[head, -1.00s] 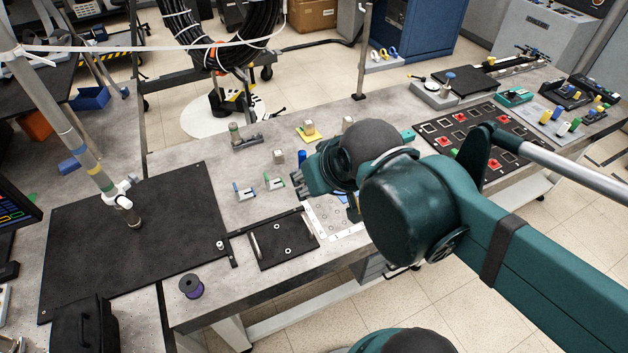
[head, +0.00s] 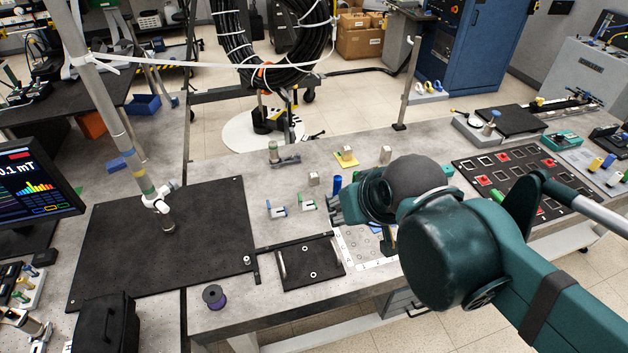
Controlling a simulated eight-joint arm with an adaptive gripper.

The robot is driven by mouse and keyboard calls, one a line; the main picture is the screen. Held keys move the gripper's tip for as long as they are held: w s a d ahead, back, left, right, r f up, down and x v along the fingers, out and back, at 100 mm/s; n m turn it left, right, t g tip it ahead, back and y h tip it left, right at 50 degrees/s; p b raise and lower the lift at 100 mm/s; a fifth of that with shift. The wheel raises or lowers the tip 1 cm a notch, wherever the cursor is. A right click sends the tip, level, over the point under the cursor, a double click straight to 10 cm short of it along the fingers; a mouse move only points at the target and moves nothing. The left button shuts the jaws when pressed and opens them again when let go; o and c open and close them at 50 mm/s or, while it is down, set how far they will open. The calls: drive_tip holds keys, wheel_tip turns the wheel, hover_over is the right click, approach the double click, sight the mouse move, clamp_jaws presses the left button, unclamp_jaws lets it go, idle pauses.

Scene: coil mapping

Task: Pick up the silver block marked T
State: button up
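Three small silver blocks stand on the grey table in the head view: a near block (head: 313,179), a block on a yellow pad (head: 346,152), and a block farther right (head: 385,154). Their markings are too small to read, so I cannot tell which carries the T. My gripper (head: 334,208) is low over the table, to the right of a small green-and-white stand (head: 308,202) and nearer the camera than the blocks. It is apart from the blocks in the picture. My wrist and arm hide part of it, and its finger opening does not show clearly.
A blue cylinder (head: 337,184) stands just beyond my gripper. A small blue-and-white stand (head: 276,209) is to the left. A black tray (head: 308,276) and a white perforated plate (head: 353,248) lie nearer. A metal post (head: 408,90) rises at the back. A large black mat (head: 130,250) lies left.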

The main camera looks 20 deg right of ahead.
drive_tip(key=shift+o, duration=0.5)
drive_tip(key=n+g, duration=0.7)
drive_tip(key=n, duration=1)
hover_over(314, 175)
drive_tip(key=f, duration=2.2)
drive_tip(key=shift+s+f, duration=0.2)
drive_tip(key=shift+f, duration=0.2)
drive_tip(key=shift+w+f+n, duration=0.15)
drive_tip(key=shift+f+n, duration=0.15)
drive_tip(key=shift+f, duration=0.15)
drive_tip(key=shift+f, duration=0.1)
drive_tip(key=shift+f, duration=1.2)
